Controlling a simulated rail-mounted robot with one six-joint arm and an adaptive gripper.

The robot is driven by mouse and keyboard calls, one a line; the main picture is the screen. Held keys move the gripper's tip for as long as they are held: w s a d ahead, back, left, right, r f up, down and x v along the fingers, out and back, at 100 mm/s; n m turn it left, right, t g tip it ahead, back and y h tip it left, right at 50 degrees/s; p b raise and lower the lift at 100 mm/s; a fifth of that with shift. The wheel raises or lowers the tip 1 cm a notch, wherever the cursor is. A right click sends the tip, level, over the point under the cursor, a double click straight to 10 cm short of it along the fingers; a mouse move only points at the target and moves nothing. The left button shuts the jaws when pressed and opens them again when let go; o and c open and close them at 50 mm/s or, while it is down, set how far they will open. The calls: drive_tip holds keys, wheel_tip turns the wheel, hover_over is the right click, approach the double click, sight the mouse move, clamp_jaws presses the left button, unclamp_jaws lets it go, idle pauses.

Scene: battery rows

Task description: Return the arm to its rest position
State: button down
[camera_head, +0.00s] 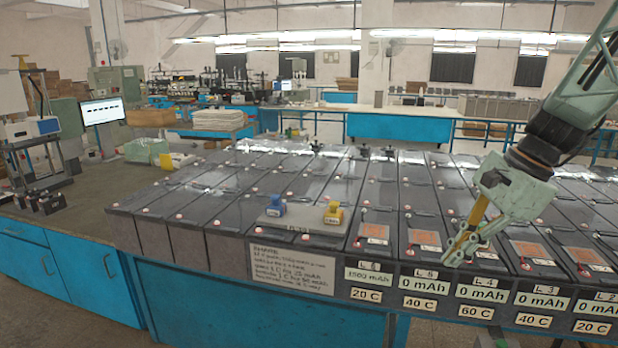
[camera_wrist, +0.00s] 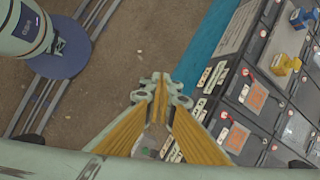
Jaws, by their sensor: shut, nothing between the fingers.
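My gripper (camera_head: 458,246) is at the right in the head view, low over the front edge of the battery row, pointing down and left. In the wrist view my gripper (camera_wrist: 159,118) shows its yellow-orange fingers closed together at the tips with nothing between them. Part of the battery row behind my gripper is hidden in the head view.
Dark batteries (camera_head: 375,195) with labelled fronts fill the blue bench. A blue clamp (camera_head: 277,206) and a yellow clamp (camera_head: 334,214) sit on a grey plate (camera_head: 298,223). A white notice (camera_head: 292,267) hangs on the front. The wrist view shows open floor (camera_wrist: 130,50) at left.

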drive_tip(key=s+a+r+n+h, duration=0.1)
drive_tip(key=s+a+r+n, duration=0.35)
drive_tip(key=s, duration=0.35)
drive_tip(key=s+a+r+n+h, duration=0.1)
drive_tip(key=s+a+r+n, duration=0.2)
drive_tip(key=s+a, duration=0.35)
drive_tip(key=s+n+t+h, duration=0.2)
drive_tip(key=s+n, duration=0.6)
drive_tip(key=s, duration=1)
drive_tip(key=shift+s+a+r+n, duration=0.2)
drive_tip(key=shift+r+n, duration=0.05)
drive_tip(key=shift+n, duration=0.1)
drive_tip(key=shift+d, duration=0.1)
idle(0.6)
drive_tip(key=shift+d, duration=0.15)
idle(0.5)
